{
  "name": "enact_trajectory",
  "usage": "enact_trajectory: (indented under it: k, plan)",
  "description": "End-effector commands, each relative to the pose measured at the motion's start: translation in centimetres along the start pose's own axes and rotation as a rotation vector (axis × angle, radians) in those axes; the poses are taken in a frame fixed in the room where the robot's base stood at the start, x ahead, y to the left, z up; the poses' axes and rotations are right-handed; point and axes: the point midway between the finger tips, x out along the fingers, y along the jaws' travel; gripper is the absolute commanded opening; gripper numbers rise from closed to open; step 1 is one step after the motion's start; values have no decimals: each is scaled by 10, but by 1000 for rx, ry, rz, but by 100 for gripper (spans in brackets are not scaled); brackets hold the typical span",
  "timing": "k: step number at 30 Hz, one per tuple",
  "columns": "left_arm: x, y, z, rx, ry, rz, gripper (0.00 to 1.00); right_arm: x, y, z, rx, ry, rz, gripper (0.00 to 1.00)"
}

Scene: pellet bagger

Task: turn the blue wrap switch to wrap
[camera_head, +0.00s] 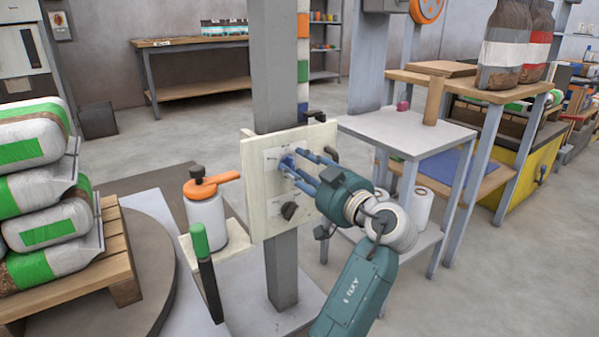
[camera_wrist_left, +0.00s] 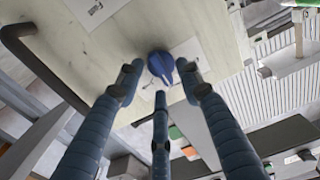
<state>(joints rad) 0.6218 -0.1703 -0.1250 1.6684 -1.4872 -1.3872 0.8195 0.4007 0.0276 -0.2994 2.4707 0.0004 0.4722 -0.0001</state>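The blue wrap switch (camera_head: 286,163) is a round knob with a raised grip, on a white label on the cream panel (camera_head: 257,208). It also shows in the left wrist view (camera_wrist_left: 161,66), where the label text is too small to read fully. My left gripper (camera_head: 298,162) faces the panel with its blue fingers reaching to the switch. In the left wrist view the fingertips (camera_wrist_left: 158,84) are spread around the switch, with gaps visible at its sides. Whether any finger touches it I cannot tell. My right gripper is not in view.
A black knob (camera_head: 290,210) sits lower on the panel. A white canister with an orange lever (camera_head: 206,215) and a green-handled tool (camera_head: 199,240) stand left of the panel. Stacked bags (camera_head: 40,180) are at far left. A grey table (camera_head: 405,132) is behind right.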

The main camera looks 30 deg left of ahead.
Motion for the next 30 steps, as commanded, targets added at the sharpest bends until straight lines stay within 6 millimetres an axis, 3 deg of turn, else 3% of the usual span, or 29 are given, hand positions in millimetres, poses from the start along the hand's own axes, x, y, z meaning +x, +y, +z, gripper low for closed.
enact_trajectory:
  k: [6,12,18,30]
  plan:
    - [-1,0,-45,-8,1,1,36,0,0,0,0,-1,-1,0]
    - [-1,0,-76,-3,-1,1,36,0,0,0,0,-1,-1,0]
    - [-1,0,-88,0,-1,1,36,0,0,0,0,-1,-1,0]
    - [-1,0,-88,0,-1,1,36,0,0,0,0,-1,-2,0]
